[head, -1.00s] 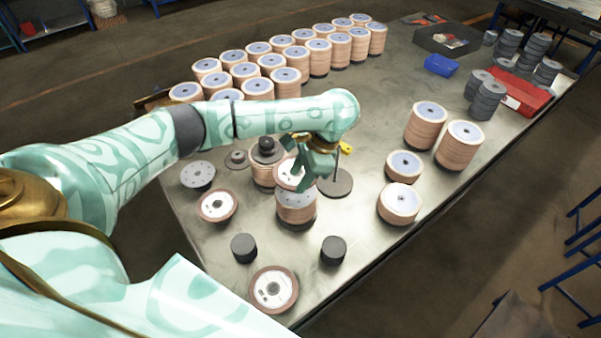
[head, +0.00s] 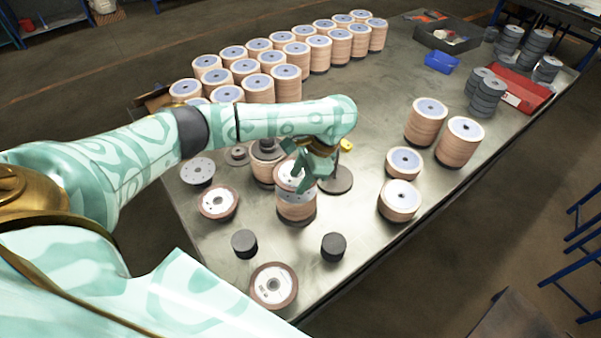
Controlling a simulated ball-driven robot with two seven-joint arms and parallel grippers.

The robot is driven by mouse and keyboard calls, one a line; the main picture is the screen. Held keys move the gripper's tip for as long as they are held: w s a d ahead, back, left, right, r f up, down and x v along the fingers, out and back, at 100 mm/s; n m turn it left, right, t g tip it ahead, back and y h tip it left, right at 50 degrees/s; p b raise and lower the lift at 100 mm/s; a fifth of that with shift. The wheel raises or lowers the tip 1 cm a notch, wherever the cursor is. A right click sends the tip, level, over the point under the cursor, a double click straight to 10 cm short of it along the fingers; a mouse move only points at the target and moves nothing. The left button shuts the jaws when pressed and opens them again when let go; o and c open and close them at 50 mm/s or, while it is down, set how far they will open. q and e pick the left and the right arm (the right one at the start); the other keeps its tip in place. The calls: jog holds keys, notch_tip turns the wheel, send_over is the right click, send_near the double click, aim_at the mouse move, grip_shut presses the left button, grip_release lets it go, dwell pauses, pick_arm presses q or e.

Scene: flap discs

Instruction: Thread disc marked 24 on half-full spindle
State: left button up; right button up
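My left gripper (head: 301,184) comes in from the left and points down over the middle of the table. It appears shut on the rim of a white-labelled disc (head: 287,178), partly hidden by its fingers. This disc is just above a part-height stack of discs (head: 296,210); whether they touch is unclear. Behind it, another stack (head: 263,175) has a dark knob on top. A dark round base (head: 338,182) is just right of the gripper. Loose discs lie at the left (head: 218,202) and front (head: 273,286). I cannot read the number 24 on any disc. My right gripper is out of view.
Rows of tall disc stacks (head: 286,82) fill the back left. Several stacks stand at the right (head: 460,143). Two black cylinders (head: 244,243) (head: 333,246) stand at the front. A red tray (head: 522,92) and a blue bin (head: 441,63) are at the far right.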

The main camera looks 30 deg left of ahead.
pick_arm(q)
jog(key=o, duration=0.4)
jog(key=shift+o, duration=0.2)
jog(key=p+v, duration=0.5)
jog(key=v, duration=1.1)
jog(key=shift+p, duration=0.4)
jog(key=shift+w+r, duration=0.1)
jog(key=shift+r, duration=0.05)
